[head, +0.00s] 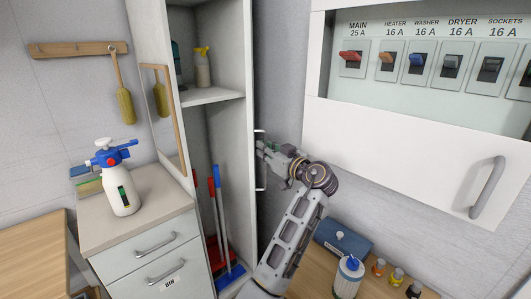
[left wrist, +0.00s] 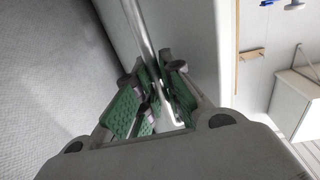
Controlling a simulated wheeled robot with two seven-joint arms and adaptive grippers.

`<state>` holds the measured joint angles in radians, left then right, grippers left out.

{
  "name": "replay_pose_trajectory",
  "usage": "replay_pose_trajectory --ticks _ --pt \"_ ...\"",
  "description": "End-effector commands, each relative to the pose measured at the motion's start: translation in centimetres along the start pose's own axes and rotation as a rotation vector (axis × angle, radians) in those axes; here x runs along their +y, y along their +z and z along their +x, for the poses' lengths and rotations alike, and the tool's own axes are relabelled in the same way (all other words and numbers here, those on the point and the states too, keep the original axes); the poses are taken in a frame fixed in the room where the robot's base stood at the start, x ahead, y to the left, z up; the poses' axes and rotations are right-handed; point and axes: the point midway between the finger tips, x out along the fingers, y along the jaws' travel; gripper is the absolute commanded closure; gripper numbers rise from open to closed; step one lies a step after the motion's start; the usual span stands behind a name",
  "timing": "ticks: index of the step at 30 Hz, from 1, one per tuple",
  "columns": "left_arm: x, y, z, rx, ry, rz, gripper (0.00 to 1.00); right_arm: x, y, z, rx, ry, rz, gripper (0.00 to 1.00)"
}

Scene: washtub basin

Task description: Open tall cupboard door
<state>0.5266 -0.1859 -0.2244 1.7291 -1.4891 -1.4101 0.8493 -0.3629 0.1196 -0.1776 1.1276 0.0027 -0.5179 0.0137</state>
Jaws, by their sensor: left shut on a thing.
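The tall cupboard (head: 212,97) stands open in the head view, with its inside showing. Its white door (head: 248,120) is swung out at the right side and seen nearly edge-on. The door handle (head: 264,180), a thin upright bar, is on the door's right-facing side. My left gripper (head: 264,150) is shut on this handle. In the left wrist view the green-padded fingers of the left gripper (left wrist: 152,95) close around the bar (left wrist: 146,40), beside the pale door panel (left wrist: 192,45). The fingers hide part of the bar. My right gripper is not in view.
Inside the cupboard are a yellow-topped spray bottle (head: 202,68), a blue broom (head: 222,220) and a red one. A drawer unit (head: 140,218) with a pump sprayer (head: 117,180) stands left. A breaker box (head: 405,135) and a bench with a blue box (head: 342,237) are right.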

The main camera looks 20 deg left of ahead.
Motion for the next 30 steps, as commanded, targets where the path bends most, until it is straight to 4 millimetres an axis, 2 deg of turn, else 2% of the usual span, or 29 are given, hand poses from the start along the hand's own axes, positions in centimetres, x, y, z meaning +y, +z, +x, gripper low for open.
replay_pose_trajectory --ticks 16,17,21,30 --pt "0.07 0.07 0.0 -0.002 0.001 0.003 1.0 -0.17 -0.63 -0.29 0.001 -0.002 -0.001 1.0" --pt "0.06 0.07 0.0 -0.002 0.001 0.003 0.87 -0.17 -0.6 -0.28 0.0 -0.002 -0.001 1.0" --pt "0.05 0.05 0.01 -0.002 0.001 0.002 0.69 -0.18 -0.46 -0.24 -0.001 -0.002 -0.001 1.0" --pt "0.03 0.0 0.02 -0.001 0.0 0.0 0.68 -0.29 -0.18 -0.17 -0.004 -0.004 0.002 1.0"
